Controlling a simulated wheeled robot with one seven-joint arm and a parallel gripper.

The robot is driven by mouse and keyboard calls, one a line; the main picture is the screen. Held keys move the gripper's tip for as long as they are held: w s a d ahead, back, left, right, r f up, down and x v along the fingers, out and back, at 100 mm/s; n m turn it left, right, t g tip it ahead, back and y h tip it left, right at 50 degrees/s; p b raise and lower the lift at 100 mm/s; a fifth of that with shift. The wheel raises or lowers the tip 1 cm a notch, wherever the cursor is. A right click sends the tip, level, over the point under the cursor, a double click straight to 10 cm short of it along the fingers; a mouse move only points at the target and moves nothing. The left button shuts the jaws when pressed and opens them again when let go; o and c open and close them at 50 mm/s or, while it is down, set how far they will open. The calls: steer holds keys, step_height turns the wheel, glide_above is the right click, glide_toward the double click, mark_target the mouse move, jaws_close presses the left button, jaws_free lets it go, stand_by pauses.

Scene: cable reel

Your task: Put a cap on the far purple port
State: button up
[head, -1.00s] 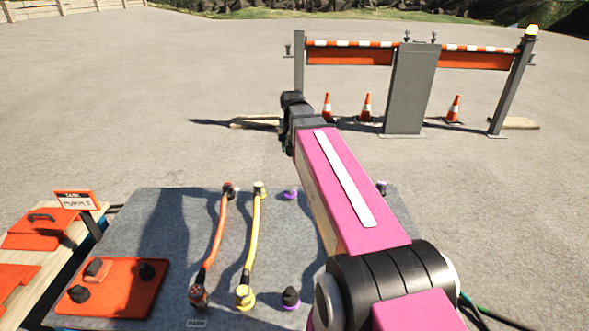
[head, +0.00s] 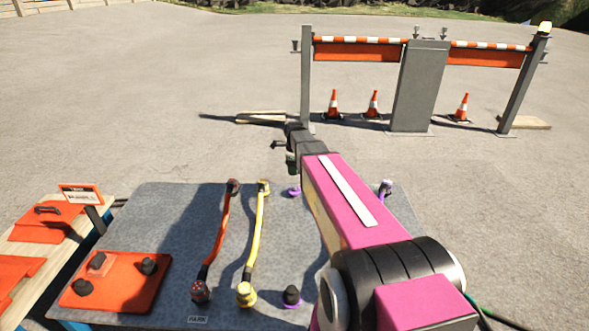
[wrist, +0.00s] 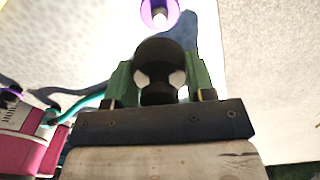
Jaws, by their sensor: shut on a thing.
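The far purple port (head: 294,192) stands near the back edge of the grey table (head: 150,215), right of the yellow cable. In the wrist view it is a purple ring with a pale centre (wrist: 158,12), just beyond the held cap. My gripper (wrist: 160,85) has green fingers shut on a black cap (wrist: 158,60). The cap is apart from the port in the picture; their height difference cannot be told. In the head view my gripper (head: 291,160) is above the far edge, and the cap is not clear there. The near purple port (head: 291,303) carries a dark cap.
An orange cable (head: 217,240) and a yellow cable (head: 256,235) run between ports left of my arm. An orange board (head: 120,295) holds black caps. Another purple fitting (head: 386,188) is right of my arm. A barrier (head: 415,85) and cones stand behind on open ground.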

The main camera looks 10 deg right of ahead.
mark_target(294, 187)
steer(key=shift+f, duration=4.55)
steer(key=shift+f, duration=0.3)
steer(key=o, duration=1.2)
step_height(294, 187, up, 11)
steer(key=shift+f, duration=0.1)
